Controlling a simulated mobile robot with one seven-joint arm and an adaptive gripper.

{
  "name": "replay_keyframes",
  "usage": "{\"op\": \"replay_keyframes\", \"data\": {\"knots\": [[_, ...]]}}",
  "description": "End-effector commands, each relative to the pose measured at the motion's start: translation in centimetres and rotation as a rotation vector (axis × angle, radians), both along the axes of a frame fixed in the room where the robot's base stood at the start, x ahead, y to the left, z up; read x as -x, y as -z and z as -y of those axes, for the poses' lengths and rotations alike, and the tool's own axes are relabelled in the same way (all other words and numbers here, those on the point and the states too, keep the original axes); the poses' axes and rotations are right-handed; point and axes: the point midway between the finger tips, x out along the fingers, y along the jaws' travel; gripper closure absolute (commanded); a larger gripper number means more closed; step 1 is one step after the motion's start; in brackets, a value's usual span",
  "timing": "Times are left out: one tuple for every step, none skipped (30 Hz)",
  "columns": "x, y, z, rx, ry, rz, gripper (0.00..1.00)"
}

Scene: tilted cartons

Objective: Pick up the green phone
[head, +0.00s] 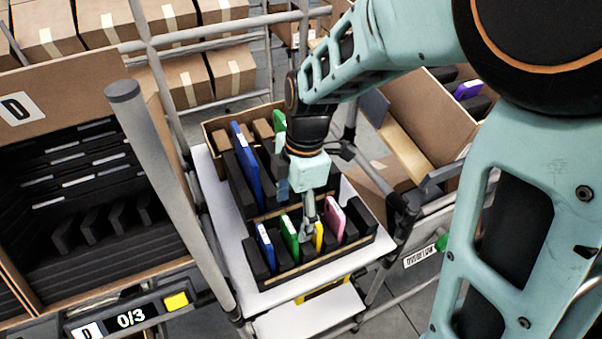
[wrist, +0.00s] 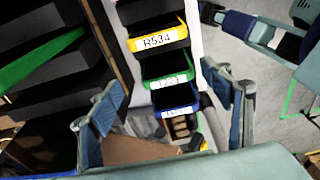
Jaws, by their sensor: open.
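A green phone (head: 289,236) stands upright in the front row of the black slotted tray (head: 318,268), between a blue phone (head: 265,246) and a yellow phone (head: 318,236). Another green item (head: 279,122) stands in the back row, partly hidden by my arm. My gripper (head: 309,226) points down over the front row, near the yellow and green phones. In the wrist view, my gripper (wrist: 172,100) has its fingers wide apart with nothing held between them. A green edge (wrist: 42,60) shows between black dividers at left; I cannot tell which green item it is.
A pink phone (head: 334,218) stands close right of the yellow one, and a tall blue item (head: 245,163) stands behind. A grey post (head: 170,195) rises left of the tray. Tilted cartons flank it.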

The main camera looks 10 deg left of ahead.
Motion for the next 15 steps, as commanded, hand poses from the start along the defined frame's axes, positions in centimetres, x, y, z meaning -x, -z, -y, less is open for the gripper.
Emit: {"op": "replay_keyframes", "data": {"knots": [[0.1,0.6,0.0,0.002,0.000,-0.003,0.28],[0.1,0.9,-0.1,0.001,0.000,-0.001,0.28],[0.1,1.2,-0.1,0.001,0.001,-0.002,0.28],[0.2,1.3,-0.1,0.002,0.001,-0.001,0.28],[0.2,1.5,-0.1,0.002,0.001,-0.001,0.28],[0.3,1.7,-0.1,0.002,0.000,-0.001,0.28],[0.4,1.9,-0.2,0.002,0.000,-0.002,0.28],[0.6,2.2,-0.3,0.003,-0.001,-0.003,0.28],[0.8,2.7,-0.4,0.003,-0.002,-0.003,0.28],[1.1,3.2,-0.5,0.004,-0.003,-0.004,0.28],[1.3,3.6,-0.6,0.004,-0.002,-0.006,0.28],[1.5,4.2,-0.7,0.003,-0.002,-0.004,0.28],[1.6,4.7,-0.7,0.004,-0.001,-0.005,0.28],[1.5,5.1,-0.7,0.003,0.000,-0.003,0.28],[1.5,5.5,-0.8,0.003,0.000,-0.003,0.28]]}}
